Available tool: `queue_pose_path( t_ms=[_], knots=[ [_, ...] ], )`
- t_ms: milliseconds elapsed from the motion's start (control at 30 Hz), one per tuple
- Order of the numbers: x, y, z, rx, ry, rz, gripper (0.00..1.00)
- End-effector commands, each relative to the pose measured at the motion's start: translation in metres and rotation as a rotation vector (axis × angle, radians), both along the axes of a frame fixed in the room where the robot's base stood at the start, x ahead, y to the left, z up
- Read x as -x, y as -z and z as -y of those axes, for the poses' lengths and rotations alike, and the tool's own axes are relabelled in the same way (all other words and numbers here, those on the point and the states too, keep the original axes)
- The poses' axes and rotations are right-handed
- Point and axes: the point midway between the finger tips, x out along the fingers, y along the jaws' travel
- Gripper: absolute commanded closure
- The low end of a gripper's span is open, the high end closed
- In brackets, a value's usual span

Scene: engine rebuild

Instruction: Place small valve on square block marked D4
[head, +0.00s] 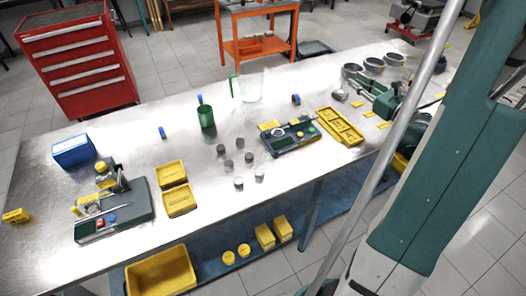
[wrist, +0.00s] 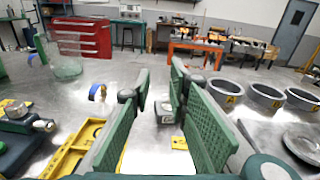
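My gripper (wrist: 160,92) shows in the wrist view as two long green ribbed fingers, spread apart with a clear gap and nothing held between them. In the head view it hangs over the right part of the metal table, near the grey rings. I cannot make out a small valve for certain in either view. No D4 marking can be read. Several flat yellow pieces (head: 369,114) lie on the table by my gripper; one (wrist: 180,143) also shows between the fingers in the wrist view. Their markings are too small to read.
Several grey rings (head: 374,64) stand behind my gripper. A yellow compartment tray (head: 340,127) and a dark fixture (head: 291,139) lie left of it.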

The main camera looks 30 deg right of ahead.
Motion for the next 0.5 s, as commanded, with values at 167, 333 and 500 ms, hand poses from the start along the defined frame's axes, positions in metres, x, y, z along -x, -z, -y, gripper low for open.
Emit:
queue_pose_path(
  t_ms=[167, 333, 500],
  knots=[
    [-0.022, -0.007, -0.046, 0.118, -0.058, -0.064, 0.82],
    [-0.04, -0.014, -0.098, 0.268, -0.132, -0.132, 0.82],
    [-0.05, -0.019, -0.15, 0.425, -0.211, -0.192, 0.82]
  ],
)
